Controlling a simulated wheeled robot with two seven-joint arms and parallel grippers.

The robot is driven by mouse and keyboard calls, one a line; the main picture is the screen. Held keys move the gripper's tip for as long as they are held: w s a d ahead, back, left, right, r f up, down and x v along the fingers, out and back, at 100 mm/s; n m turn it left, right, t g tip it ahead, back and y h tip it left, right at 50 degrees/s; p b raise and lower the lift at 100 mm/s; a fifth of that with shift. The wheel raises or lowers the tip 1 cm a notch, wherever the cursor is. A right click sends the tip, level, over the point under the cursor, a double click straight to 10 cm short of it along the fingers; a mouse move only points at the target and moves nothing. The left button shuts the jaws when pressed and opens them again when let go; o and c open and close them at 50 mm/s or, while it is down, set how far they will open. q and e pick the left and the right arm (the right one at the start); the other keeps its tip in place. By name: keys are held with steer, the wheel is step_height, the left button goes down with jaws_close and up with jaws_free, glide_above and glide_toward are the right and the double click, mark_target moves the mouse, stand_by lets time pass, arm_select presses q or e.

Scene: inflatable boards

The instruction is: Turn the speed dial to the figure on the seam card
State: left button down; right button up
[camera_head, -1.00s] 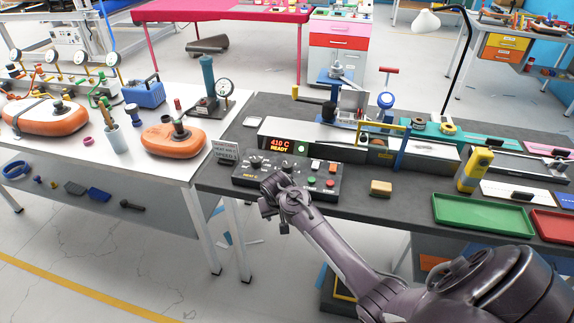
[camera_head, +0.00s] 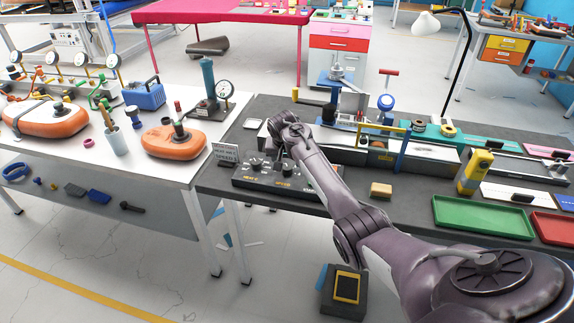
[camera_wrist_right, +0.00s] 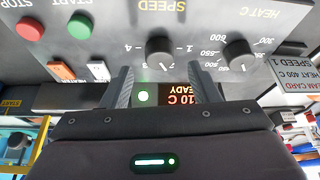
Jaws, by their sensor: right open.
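The control panel (camera_head: 245,181) lies on the dark bench with two black dials. The speed dial (camera_wrist_right: 159,50) shows upside down in the right wrist view, with figures around it; its exact setting is unclear. The heat dial (camera_wrist_right: 238,52) is beside it. My right gripper (camera_wrist_right: 160,82) is open and empty, its fingers spread to either side of the speed dial's line, tips apart from it. In the head view my right wrist covers the panel's display.
A red stop button (camera_wrist_right: 29,27), green start button (camera_wrist_right: 79,25) and orange and white switches share the panel. An orange inflatable (camera_head: 172,141) lies on the white table at left.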

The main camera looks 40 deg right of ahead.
mark_target(287, 167)
steer(key=shift+x, duration=1.85)
steer(key=c, duration=1)
